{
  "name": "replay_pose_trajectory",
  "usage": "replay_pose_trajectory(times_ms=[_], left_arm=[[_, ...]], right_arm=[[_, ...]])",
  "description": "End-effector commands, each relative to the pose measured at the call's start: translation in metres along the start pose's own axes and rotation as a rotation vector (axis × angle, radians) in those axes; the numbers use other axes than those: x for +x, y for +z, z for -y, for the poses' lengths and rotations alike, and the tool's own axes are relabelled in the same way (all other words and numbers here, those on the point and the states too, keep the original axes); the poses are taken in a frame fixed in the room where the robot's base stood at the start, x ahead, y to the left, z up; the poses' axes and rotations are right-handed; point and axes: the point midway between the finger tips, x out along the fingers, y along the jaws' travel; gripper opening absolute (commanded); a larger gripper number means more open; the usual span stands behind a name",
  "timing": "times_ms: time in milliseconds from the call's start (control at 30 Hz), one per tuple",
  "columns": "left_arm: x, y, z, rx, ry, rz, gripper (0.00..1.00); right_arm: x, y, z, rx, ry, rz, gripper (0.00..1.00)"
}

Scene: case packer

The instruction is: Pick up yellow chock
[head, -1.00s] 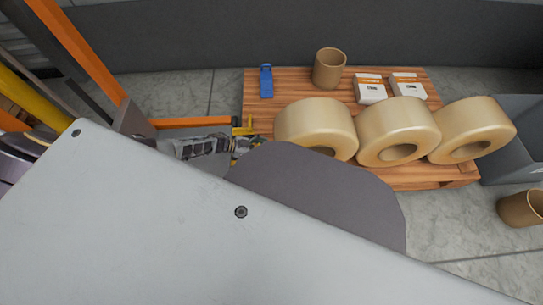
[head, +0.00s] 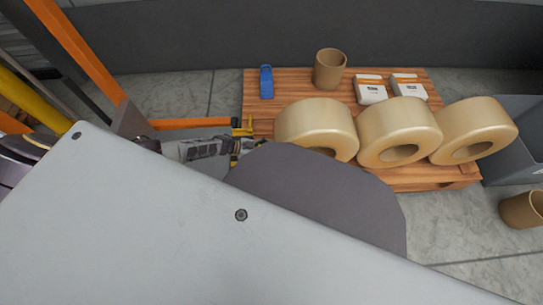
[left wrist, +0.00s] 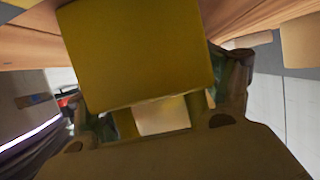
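The yellow chock (head: 243,127) shows small at the left edge of the wooden pallet in the head view, beside the tip of an orange bar. My left gripper (head: 238,148) is right at it, its lower part hidden. In the left wrist view the chock's yellow face (left wrist: 138,52) fills the upper middle, very close to the camera. The dark fingers of my left gripper (left wrist: 165,108) show on either side of the chock, spread apart. I cannot tell whether they press on it. My right gripper is not in view.
The wooden pallet (head: 300,84) carries three big tape rolls (head: 318,122), a brown cup (head: 330,68), two white boxes (head: 370,90) and a blue item (head: 266,80). The orange bar (head: 190,123) runs beside my left gripper. A grey bin (head: 515,120) and another brown cup (head: 522,208) are at right.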

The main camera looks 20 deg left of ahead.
Motion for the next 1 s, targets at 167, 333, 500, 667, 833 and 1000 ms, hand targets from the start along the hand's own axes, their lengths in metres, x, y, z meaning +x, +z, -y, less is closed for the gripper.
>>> replay_pose_trajectory(times_ms=[167, 333, 500, 667, 833, 1000], left_arm=[[-0.0001, 0.0001, -0.0001, 0.000, 0.000, 0.000, 0.39], [0.0003, -0.0012, 0.0005, 0.000, 0.000, -0.003, 0.34], [0.0004, -0.0012, 0.0003, 0.000, 0.000, -0.002, 0.34], [0.0005, -0.0013, -0.0004, 0.000, 0.000, -0.002, 0.33], [0.0004, -0.0016, -0.0019, 0.000, -0.001, -0.002, 0.33], [0.0001, -0.0022, -0.0042, 0.000, -0.001, -0.002, 0.32]], right_arm=[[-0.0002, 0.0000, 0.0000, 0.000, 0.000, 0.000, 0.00], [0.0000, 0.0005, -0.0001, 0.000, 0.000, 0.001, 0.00], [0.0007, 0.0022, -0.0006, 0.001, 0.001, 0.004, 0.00], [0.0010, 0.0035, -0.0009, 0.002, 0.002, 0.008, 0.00], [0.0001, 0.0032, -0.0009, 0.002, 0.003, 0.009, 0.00], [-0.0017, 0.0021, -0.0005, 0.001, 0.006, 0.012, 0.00]])
